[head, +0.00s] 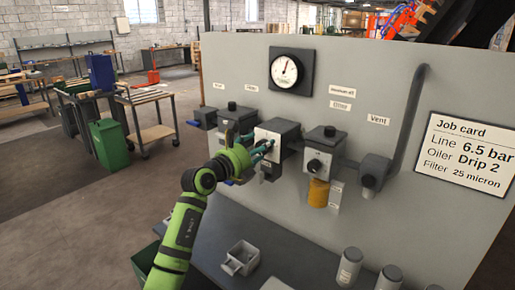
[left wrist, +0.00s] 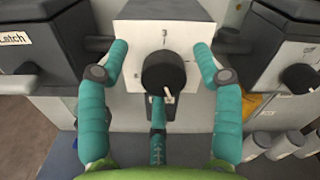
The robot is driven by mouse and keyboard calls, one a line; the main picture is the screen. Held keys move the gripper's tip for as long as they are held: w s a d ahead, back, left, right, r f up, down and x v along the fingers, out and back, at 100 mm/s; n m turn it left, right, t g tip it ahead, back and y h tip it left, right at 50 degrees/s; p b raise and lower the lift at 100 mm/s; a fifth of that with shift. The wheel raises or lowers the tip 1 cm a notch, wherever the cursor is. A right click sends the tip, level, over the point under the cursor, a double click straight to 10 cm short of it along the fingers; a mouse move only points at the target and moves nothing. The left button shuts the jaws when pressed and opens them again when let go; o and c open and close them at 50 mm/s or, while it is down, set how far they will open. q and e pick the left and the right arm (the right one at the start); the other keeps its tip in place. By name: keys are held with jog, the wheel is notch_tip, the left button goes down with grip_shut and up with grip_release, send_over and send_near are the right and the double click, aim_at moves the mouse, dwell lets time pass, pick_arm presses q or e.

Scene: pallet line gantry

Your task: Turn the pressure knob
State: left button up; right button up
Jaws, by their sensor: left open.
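The pressure knob (left wrist: 165,73) is a round black knob with a white pointer mark, on the front of a pale regulator block (left wrist: 160,20). In the head view the block (head: 277,128) sits on the grey panel, and my gripper partly hides its front. My left gripper (head: 263,150) is in front of the block. In the left wrist view the gripper (left wrist: 161,50) is open, with teal fingers to the left and right of the knob and a third below it. Contact with the knob cannot be told.
The oiler (head: 323,150) with an amber bowl (head: 318,193) and the vent fitting (head: 374,172) stand to the right. A job card (head: 467,150) reads Line 6.5 bar. A grey tray (head: 241,258) and several cylinders (head: 349,267) are on the shelf below.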

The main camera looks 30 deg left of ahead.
pick_arm(q)
jog(key=s, duration=1.2)
jog(key=shift+a, duration=0.45)
